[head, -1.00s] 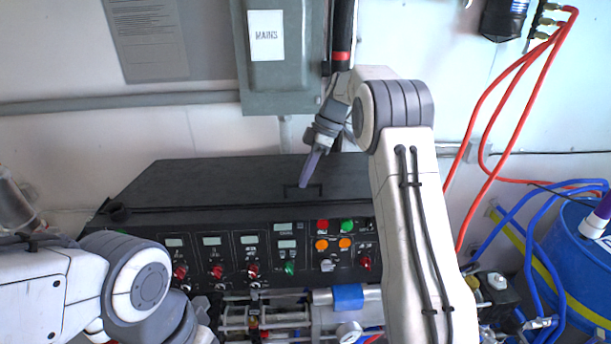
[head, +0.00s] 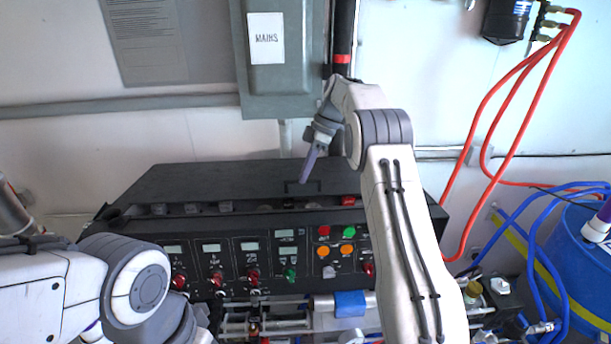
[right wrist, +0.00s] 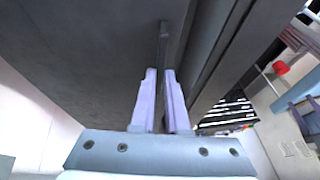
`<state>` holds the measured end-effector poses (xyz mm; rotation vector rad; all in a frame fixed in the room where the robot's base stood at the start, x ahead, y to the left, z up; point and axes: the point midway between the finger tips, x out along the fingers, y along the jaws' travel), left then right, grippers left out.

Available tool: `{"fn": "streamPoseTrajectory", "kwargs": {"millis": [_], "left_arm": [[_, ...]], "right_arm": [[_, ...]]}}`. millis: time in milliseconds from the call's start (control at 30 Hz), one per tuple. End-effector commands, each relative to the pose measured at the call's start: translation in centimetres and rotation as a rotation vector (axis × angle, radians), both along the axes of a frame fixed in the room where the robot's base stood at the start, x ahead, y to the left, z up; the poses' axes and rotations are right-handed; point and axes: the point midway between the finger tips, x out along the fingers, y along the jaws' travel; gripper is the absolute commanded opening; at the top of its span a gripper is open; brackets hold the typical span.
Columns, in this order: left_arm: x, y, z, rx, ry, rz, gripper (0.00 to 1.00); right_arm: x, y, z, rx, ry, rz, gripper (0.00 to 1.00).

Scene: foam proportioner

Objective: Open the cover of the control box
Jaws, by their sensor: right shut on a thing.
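The control box (head: 205,275) is black, with displays, knobs and coloured buttons on its front panel. Its long black cover (head: 220,178) is raised slightly at the front edge, and a narrow gap shows grey parts inside. My right gripper (head: 305,180) points down at the cover's handle, near the front edge. In the right wrist view its pale fingers (right wrist: 160,75) are shut on the dark handle (right wrist: 163,45), with the cover's surface (right wrist: 90,60) close behind. My left arm comes in at the lower left, and its gripper's fingers do not show.
A grey mains box (head: 285,80) hangs on the wall above the cover. Pipes and fittings with a blue band (head: 349,303) lie below the panel. A blue drum (head: 580,260) with blue and red hoses (head: 500,160) stands at the right.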

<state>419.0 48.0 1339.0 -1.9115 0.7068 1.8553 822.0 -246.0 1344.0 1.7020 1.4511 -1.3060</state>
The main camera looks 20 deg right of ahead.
Motion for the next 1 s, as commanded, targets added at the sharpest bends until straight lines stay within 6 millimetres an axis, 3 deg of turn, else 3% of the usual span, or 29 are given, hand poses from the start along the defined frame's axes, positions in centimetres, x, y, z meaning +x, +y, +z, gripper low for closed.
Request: {"fn": "streamPoseTrajectory", "kwargs": {"millis": [200, 633, 700, 733, 1000], "left_arm": [[0.0, 0.0, 0.0, 0.000, 0.000, 0.000, 0.50], [0.0, 0.0, 0.0, 0.000, 0.000, 0.000, 0.50], [0.0, 0.0, 0.0, 0.000, 0.000, 0.000, 0.50], [0.0, 0.0, 0.0, 0.000, 0.000, 0.000, 0.50], [0.0, 0.0, 0.0, 0.000, 0.000, 0.000, 0.50]], "right_arm": [[1.6, -0.5, -0.1, -0.006, -0.008, -0.001, 0.00], [1.8, -0.5, -0.1, -0.006, -0.007, 0.000, 0.00], [1.8, -0.6, -0.2, -0.006, -0.007, -0.001, 0.35], [1.8, -0.6, -0.2, -0.006, -0.007, -0.001, 0.42], [1.8, -0.7, -0.2, -0.006, -0.005, -0.001, 0.42]]}}
